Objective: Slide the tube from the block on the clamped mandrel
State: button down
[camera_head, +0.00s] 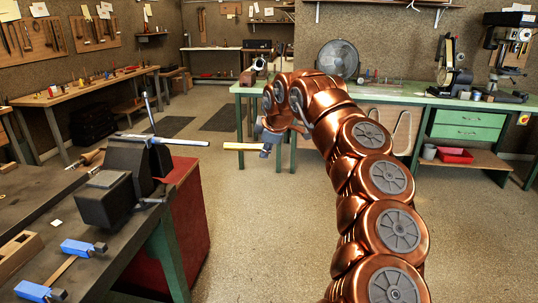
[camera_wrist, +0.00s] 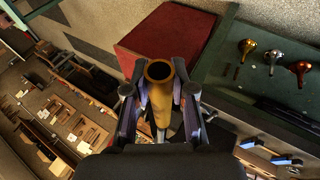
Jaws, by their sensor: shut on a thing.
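My gripper (camera_head: 266,143) is out over the floor, right of the near bench, shut on a yellow brass tube (camera_head: 240,146). The tube lies about level and points left at the mandrel (camera_head: 182,142), a pale rod clamped in a dark vice (camera_head: 128,165). A short gap separates the tube's free end from the mandrel's tip.
Blue-handled tools (camera_head: 80,247) lie on the near bench (camera_head: 118,240). A red cabinet side (camera_head: 185,225) stands under it. The wrist view shows several coloured mouthpieces, one gold (camera_wrist: 247,46). A green bench (camera_head: 430,99) with a fan (camera_head: 338,59) stands behind my arm. The floor between is clear.

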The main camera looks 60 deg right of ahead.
aim_at(238, 144)
jog(key=shift+s+d+f, duration=0.15)
jog(key=shift+s+f, duration=0.05)
jog(key=shift+s, duration=0.25)
jog(key=shift+w, duration=0.1)
jog(key=shift+w+a, duration=0.3)
jog(key=shift+w, duration=0.45)
jog(key=shift+w+a, duration=0.25)
jog(key=shift+w, duration=0.45)
jog(key=shift+w+a, duration=0.3)
jog(key=shift+w, duration=0.45)
jog(key=shift+w+b, duration=0.1)
jog(key=shift+b, duration=0.2)
dwell(0.8)
jog(key=shift+w+a, duration=0.25)
jog(key=shift+w, duration=0.35)
jog(key=shift+w+a, duration=0.25)
jog(key=shift+w, duration=0.35)
jog(key=shift+w+a, duration=0.25)
jog(key=shift+w, duration=0.35)
dwell(1.1)
jog(key=shift+w, duration=0.15)
